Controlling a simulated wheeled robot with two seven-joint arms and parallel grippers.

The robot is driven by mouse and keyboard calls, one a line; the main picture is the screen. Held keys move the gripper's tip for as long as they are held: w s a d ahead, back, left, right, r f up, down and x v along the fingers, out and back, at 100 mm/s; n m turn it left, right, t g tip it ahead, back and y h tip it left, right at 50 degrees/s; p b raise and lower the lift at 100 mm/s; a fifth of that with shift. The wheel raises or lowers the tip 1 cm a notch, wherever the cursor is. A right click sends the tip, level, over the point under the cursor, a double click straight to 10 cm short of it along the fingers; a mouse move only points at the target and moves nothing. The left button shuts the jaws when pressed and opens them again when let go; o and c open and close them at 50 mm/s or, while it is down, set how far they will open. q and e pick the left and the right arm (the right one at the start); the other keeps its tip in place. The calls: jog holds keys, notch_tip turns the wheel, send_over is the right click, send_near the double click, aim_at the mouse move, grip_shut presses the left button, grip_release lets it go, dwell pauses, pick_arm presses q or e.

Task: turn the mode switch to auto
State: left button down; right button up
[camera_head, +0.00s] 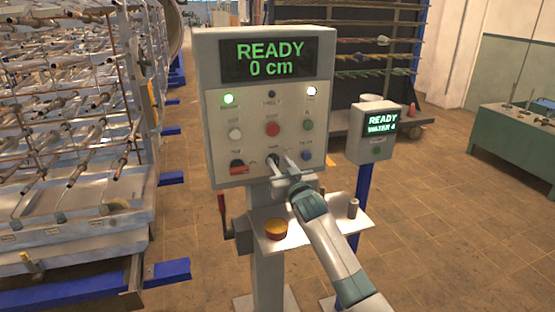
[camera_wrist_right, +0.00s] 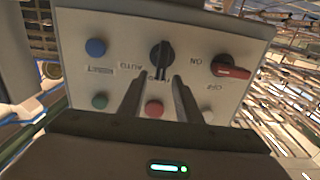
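The mode switch is a black knob (camera_wrist_right: 161,56) on the lower part of the grey control panel (camera_head: 218,105). In the right wrist view, which is upside down, its grip bar is roughly upright, with the AUTO label to its left. My right gripper (camera_head: 279,158) is at the panel in the head view, largely covering the knob. In the wrist view the right gripper (camera_wrist_right: 157,80) has its two fingers apart, with the knob between and just beyond the tips. I cannot tell whether they touch it. My left gripper is not in view.
A red-handled switch (camera_wrist_right: 231,70) and a blue button (camera_wrist_right: 96,47) flank the knob. A red button (camera_head: 272,129) sits above it in the head view. A shelf (camera_head: 345,213) with a yellow-orange bowl (camera_head: 276,229) lies below. A smaller display box (camera_head: 372,148) stands to the right.

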jog(key=shift+x, duration=1.1)
grip_shut()
